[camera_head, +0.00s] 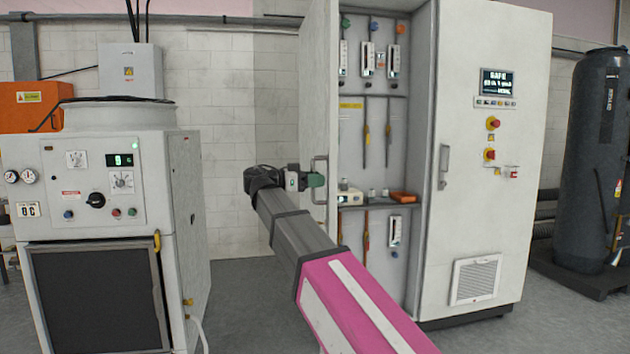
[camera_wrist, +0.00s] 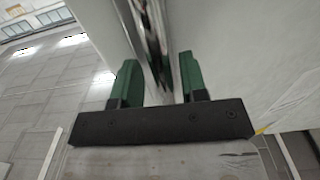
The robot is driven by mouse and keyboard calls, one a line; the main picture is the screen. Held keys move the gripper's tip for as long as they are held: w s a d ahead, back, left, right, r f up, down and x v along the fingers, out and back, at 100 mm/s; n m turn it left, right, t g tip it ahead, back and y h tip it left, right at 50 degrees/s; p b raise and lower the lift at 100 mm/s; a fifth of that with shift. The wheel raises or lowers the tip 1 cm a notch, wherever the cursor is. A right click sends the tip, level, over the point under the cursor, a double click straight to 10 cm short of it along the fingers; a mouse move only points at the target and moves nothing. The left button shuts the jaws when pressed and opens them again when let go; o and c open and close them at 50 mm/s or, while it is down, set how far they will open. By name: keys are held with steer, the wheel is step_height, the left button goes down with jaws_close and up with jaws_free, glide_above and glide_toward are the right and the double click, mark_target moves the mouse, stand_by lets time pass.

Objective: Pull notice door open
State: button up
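The tall grey cabinet (camera_head: 488,160) has its left door (camera_head: 318,80) swung well open towards me, seen nearly edge-on, with the shelves inside showing. I take this to be the notice door, but I cannot see a notice on it. Its upright metal handle (camera_head: 320,163) is at my gripper (camera_head: 314,180). In the wrist view, the shiny handle (camera_wrist: 155,50) passes between the two green fingers of my gripper (camera_wrist: 160,80). The fingers stand apart, one on each side, with gaps to the bar. The head view does not show the fingertips clearly.
The cabinet's right door is shut, with its own handle (camera_head: 444,165). A white machine (camera_head: 85,190) with gauges stands at the left, and a dark tank (camera_head: 597,160) at the far right. Clear floor (camera_head: 245,290) lies between the machine and the cabinet.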

steer(key=shift+a, duration=0.5)
steer(key=v, duration=0.9)
steer(key=shift+s+a, duration=0.2)
steer(key=shift+a, duration=0.2)
